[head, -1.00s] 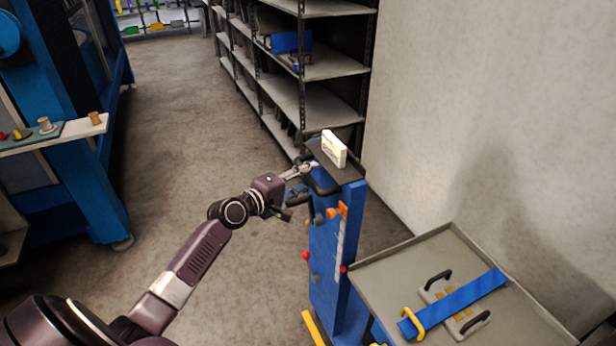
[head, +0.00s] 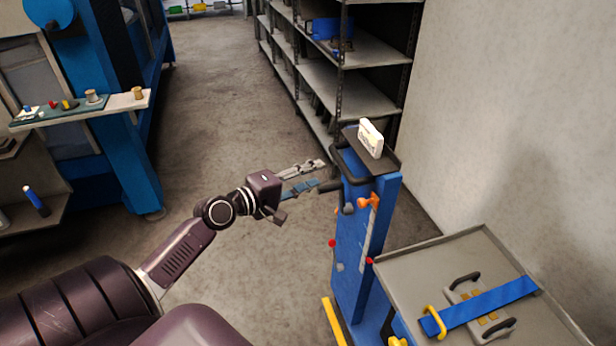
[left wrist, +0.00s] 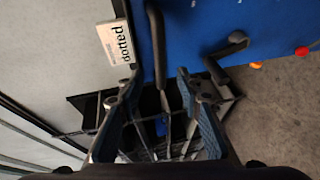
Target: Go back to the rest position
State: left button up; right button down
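My left gripper (head: 321,173) is just left of the top of the blue lift cart (head: 352,235) in the head view. Its two fingers are apart, and I see nothing held between them. In the left wrist view the open fingers (left wrist: 159,78) frame part of a black bar on the blue cart (left wrist: 195,25). A small white sign (head: 371,138) with dark print stands on the cart's dark top; it also shows in the left wrist view (left wrist: 115,42). My right gripper is not in view.
A grey tray table (head: 410,275) holds a die with black handles and a blue strap (head: 500,300). Grey shelving (head: 365,85) stands behind the cart. A blue machine (head: 120,150) with a small shelf is at left. The floor between is clear.

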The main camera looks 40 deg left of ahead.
pick_arm(q)
jog(key=shift+s+a+r, duration=0.1)
jog(key=shift+s+r, duration=0.05)
jog(key=shift+s, duration=0.45)
jog(key=s+a+f+m+g+y, duration=0.15)
jog(key=s+f, duration=0.25)
jog(key=f, duration=0.8)
jog(key=s+d+f+m+g+y, duration=0.1)
jog(key=s+f+g, duration=0.25)
jog(key=f, duration=0.95)
jog(key=s+a+f+m+g+y, duration=0.15)
jog(key=s+f, duration=0.25)
jog(key=f, duration=0.8)
jog(key=s+d+f+m+g, duration=0.25)
jog(key=s+d+f, duration=0.25)
jog(key=s+f, duration=0.4)
jog(key=s+d+f+m+g, duration=0.2)
jog(key=s+d+f+m, duration=0.2)
jog(key=s+f, duration=0.45)
jog(key=s+d+f+m+g, duration=0.2)
jog(key=s+d+f+m, duration=0.1)
jog(key=s, duration=0.5)
jog(key=s+d+f+m+g+h, duration=0.1)
jog(key=s+d+f+m, duration=0.2)
jog(key=s+d, duration=0.3)
jog(key=s+m, duration=0.1)
jog(key=s, duration=0.2)
jog(key=shift+s+d+f+g, duration=0.15)
jog(key=shift+g, duration=0.25)
